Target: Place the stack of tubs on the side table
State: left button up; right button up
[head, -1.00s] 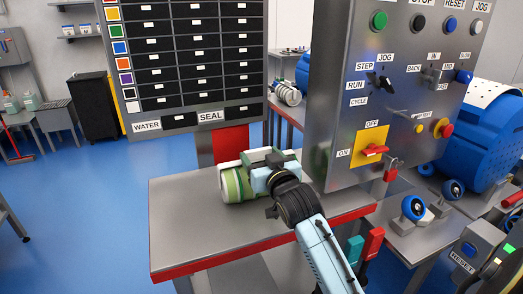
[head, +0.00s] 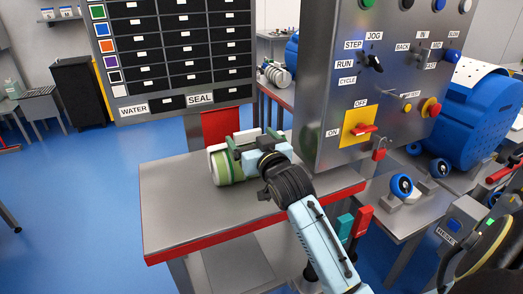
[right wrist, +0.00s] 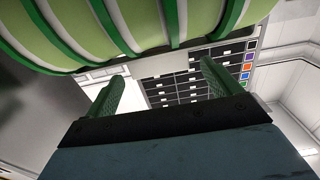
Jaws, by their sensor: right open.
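The stack of tubs (head: 221,168), banded green and white, lies on its side on the grey, red-edged side table (head: 180,215). Its pale end faces left. My right gripper (head: 252,143) is at the right and back of the stack, hiding part of it. In the right wrist view the stack (right wrist: 130,28) crosses the top, and the two green fingers of the gripper (right wrist: 162,75) stand wide apart with nothing between them. The stack is beside the fingers there; I cannot tell whether they touch. My left gripper is not in view.
A grey control cabinet (head: 330,80) stands close on the right of the table top. A board with coloured labels (head: 180,60) rises behind. A blue drum (head: 470,125) is at the right. The front left of the table top is bare.

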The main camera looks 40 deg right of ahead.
jog(key=v, duration=1.1)
jog(key=shift+s+p, duration=0.15)
jog(key=shift+p, duration=0.15)
jog(key=shift+f, duration=0.15)
